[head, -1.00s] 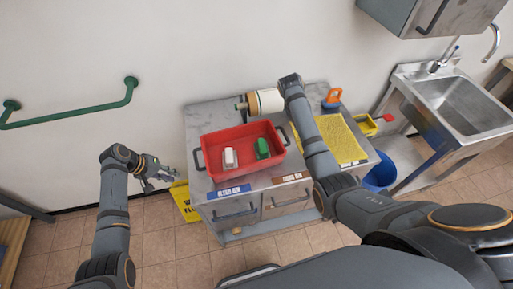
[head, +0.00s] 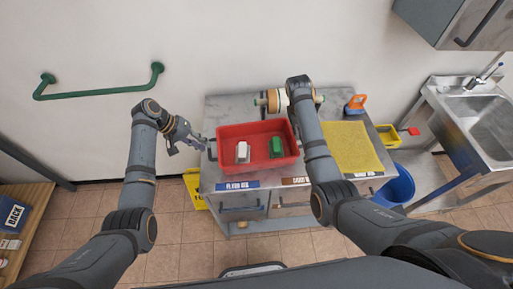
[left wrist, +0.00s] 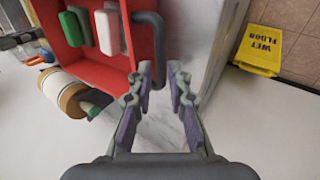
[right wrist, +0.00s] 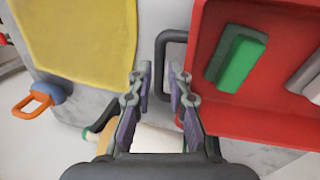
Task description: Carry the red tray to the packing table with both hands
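The red tray (head: 229,161) sits on the grey marble-topped cabinet and holds a white block (head: 242,152) and a green block (head: 276,147). It has a dark handle at each end. My left gripper (head: 200,144) is open just beside the left handle (head: 212,150); in the left wrist view its fingertips (left wrist: 161,72) are close to that handle (left wrist: 158,45), not closed on it. My right gripper (right wrist: 160,73) is open, with the right handle's bar (right wrist: 160,60) showing between its fingertips; the arm hides it in the head view.
On the cabinet (head: 225,108) are a yellow mat (head: 350,148), a cream roll (head: 273,101) and an orange-handled item (head: 356,103). A yellow wet floor sign (head: 193,188) stands at its left side. A blue bucket (head: 399,187) and sink (head: 485,118) are right. Tiled floor lies left.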

